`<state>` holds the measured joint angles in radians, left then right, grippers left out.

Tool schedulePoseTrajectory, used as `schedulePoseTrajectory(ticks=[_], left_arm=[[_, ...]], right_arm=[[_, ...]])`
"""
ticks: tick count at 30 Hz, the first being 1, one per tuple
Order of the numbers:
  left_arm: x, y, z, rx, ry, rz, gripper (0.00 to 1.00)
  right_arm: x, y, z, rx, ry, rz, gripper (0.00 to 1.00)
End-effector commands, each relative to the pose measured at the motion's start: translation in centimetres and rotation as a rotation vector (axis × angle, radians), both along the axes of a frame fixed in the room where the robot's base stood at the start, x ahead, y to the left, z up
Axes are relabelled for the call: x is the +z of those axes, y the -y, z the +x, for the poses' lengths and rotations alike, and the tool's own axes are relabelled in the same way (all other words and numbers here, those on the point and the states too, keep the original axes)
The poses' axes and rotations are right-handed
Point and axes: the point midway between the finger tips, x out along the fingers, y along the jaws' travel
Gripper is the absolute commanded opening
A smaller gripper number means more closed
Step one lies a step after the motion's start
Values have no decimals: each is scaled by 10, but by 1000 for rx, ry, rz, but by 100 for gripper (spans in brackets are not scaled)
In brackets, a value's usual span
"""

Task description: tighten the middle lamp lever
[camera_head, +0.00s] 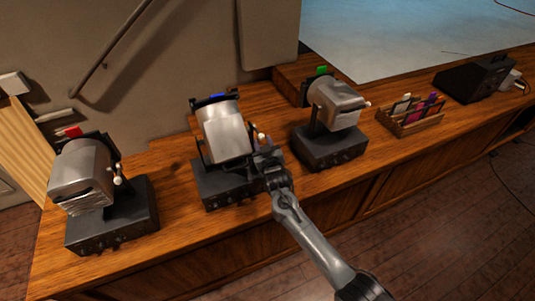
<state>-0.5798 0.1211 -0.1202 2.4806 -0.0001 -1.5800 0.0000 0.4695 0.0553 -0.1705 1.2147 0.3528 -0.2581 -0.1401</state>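The middle lamp (225,132) is a silver can with a blue tab (217,96) on top, tilted on a black base (222,190). Its lever (262,138) is a small pale knob on the lamp's right side, partly hidden by my gripper. My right gripper (265,154) is at that side, right at the lever. Its fingers are small and dark here, so I cannot tell whether they touch or close on the lever. My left gripper is not in view.
A red-tabbed lamp (82,175) stands left and a green-tabbed lamp (335,105) right, each with a pale side knob. A wooden tray (410,124) with coloured items and a black box (474,78) stand farther right. The wooden desk (180,240) has free room along its front.

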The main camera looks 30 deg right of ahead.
Motion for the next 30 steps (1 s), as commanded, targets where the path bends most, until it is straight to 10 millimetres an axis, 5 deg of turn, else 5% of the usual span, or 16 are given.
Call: schedulePoseTrajectory(ticks=[13,30], left_arm=[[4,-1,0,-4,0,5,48],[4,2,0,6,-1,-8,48]], right_arm=[[7,-14,-58,1,0,0,36],[8,-16,-65,0,-1,1,36]])
